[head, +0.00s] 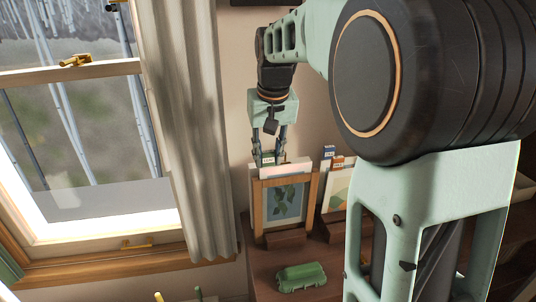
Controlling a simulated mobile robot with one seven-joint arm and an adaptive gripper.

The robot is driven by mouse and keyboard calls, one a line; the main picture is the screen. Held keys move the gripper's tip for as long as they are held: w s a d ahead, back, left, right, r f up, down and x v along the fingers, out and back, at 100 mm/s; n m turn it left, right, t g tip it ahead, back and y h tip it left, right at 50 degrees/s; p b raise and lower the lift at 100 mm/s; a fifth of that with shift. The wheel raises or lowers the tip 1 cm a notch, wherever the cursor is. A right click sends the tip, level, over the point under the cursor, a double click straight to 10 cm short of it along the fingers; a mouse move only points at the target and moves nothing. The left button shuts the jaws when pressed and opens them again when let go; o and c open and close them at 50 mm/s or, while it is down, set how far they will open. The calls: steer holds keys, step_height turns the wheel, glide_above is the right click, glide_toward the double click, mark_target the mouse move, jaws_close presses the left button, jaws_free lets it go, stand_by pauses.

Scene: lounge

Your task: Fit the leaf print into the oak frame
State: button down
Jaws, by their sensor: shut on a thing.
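The oak frame (257,208) stands upright on the sideboard, in a dark wooden stand (285,238). The leaf print (285,203), with dark green leaves on pale blue and a light border, shows inside the frame's outline. A pale top edge sticks up above the frame's sides. My gripper (269,158) points down at this top edge, shut on the print by a small labelled tab. The fingertips are small here and partly hidden. How deep the print sits in the frame cannot be told.
Another print (338,190) with coloured shapes stands right of the frame, partly behind my arm. A green lidded box (301,277) lies on the sideboard (262,266) in front. A curtain (190,110) and window (75,130) are at left. My arm hides much of the right side.

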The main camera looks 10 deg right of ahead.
steer(key=shift+s+b+x, duration=0.2)
steer(key=shift+b+x, duration=0.35)
steer(key=shift+x, duration=0.25)
steer(key=shift+s+b+x, duration=0.2)
steer(key=shift+b+x, duration=0.35)
steer(key=shift+x, duration=0.25)
steer(key=c, duration=1.5)
jaws_free()
steer(key=shift+f, duration=0.1)
steer(key=shift+p+v, duration=2.2)
steer(key=shift+v, duration=0.85)
